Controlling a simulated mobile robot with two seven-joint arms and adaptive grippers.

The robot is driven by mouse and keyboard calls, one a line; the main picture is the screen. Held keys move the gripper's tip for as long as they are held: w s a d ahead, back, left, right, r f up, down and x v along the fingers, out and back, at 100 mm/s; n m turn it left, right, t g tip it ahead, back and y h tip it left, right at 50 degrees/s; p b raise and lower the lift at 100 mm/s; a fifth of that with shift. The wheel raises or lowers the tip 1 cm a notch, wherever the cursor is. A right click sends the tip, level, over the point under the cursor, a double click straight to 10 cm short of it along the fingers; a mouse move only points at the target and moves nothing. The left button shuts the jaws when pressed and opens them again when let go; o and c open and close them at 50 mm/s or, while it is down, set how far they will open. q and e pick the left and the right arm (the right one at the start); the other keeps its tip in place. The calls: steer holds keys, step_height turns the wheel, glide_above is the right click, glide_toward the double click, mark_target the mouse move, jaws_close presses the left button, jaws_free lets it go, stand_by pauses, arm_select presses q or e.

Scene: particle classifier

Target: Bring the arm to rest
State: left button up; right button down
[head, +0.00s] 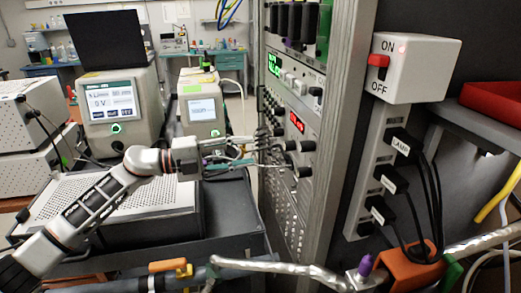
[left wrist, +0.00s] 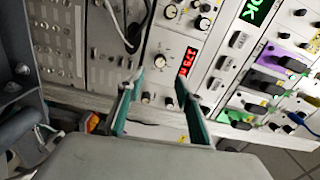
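My left arm (head: 125,180) reaches in from the left of the head view. My left gripper (head: 268,156) is in front of the rack panel (head: 293,160), at the height of its lower knobs. In the left wrist view, the two teal-sided fingers of the gripper (left wrist: 158,88) stand apart with nothing between them. The red-lit display (left wrist: 188,62) and a row of dark knobs lie just beyond the fingertips. I cannot tell whether a fingertip touches a knob. My right gripper is in neither view.
A switch box (head: 425,68) marked ON and OFF is right of the rack's metal post (head: 335,130). Black plugs and cables hang below it. A foil-wrapped pipe (head: 280,268) crosses the bottom. Two instruments with screens (head: 112,105) (head: 202,108) stand behind my left arm.

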arm_select(q)
steer(key=shift+s+a, duration=0.25)
steer(key=shift+a, duration=0.45)
